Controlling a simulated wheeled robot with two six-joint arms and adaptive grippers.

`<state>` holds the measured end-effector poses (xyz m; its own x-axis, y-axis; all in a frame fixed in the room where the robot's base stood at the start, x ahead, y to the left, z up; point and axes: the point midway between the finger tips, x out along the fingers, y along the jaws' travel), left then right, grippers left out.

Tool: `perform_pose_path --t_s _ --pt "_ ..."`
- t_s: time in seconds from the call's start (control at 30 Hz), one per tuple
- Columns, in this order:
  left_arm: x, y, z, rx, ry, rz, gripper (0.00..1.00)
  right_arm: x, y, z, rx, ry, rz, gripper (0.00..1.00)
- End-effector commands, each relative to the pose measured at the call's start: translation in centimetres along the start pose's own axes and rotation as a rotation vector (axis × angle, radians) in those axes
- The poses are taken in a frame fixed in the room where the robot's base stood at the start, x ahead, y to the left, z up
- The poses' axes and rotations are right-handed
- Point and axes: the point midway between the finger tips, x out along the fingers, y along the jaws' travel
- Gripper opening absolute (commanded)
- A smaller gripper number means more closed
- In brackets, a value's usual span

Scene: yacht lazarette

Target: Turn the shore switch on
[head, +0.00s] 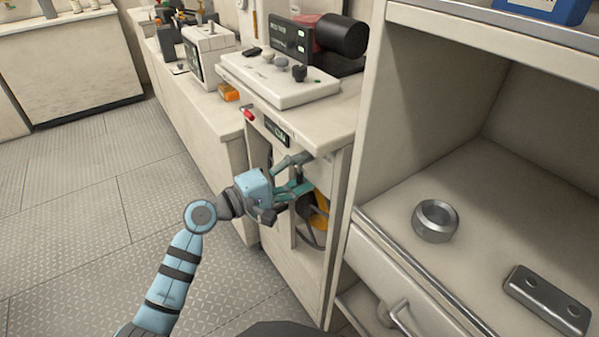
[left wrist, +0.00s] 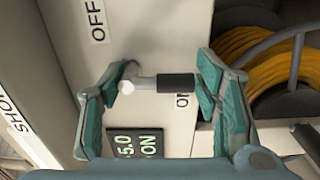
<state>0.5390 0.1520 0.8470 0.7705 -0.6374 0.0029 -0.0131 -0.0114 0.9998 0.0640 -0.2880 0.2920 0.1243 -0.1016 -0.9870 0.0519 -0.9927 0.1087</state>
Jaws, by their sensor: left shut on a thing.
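The shore switch (left wrist: 176,87) is a lever with a pale metal shaft and a black grip on the cream cabinet front. In the head view the gripper largely hides the lever. My right gripper is out of view.
An open bay with a yellow cable coil (left wrist: 252,50) lies right beside the lever. A red button (head: 248,114) sits on the cabinet front. A shelf with a metal ring (head: 435,220) stands at right, above a drawer handle (head: 400,318). The floor at left is clear.

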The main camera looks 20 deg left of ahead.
Motion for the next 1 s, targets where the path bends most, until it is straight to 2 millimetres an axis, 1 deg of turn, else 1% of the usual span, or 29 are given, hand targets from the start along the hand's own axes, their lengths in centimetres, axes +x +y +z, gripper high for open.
perform_pose_path --t_s 0.03,0.13,0.17,0.43,0.53,0.57,0.67,0.8,0.9,1.0 --pt "-0.1 -0.7 0.1 -0.002 -0.004 -0.015 0.58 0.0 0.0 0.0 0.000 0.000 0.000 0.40" --pt "-0.1 -0.6 0.1 -0.002 -0.003 -0.013 0.74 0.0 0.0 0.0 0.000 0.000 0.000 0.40" --pt "-0.1 -0.6 0.1 -0.002 -0.003 -0.012 0.77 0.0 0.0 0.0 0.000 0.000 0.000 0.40" --pt "-0.1 -0.2 0.0 -0.002 -0.002 -0.006 0.77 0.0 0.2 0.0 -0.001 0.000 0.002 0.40" --pt "-0.6 -0.2 0.0 -0.001 -0.001 -0.005 0.77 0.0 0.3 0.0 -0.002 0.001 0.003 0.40" --pt "-1.0 -0.3 -0.1 0.000 0.000 -0.007 0.77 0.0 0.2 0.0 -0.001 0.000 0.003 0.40" --pt "-3.1 -0.3 0.0 0.002 -0.002 -0.011 0.77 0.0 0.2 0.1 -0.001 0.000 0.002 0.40" --pt "-7.2 -0.5 0.0 0.003 -0.003 -0.016 0.77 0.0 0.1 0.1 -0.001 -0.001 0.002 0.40" --pt "-9.9 -0.5 0.1 0.000 -0.004 -0.017 0.77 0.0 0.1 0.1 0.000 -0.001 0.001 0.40" --pt "-11.3 -0.4 0.1 0.000 -0.005 -0.011 0.77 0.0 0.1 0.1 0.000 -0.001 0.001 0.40"
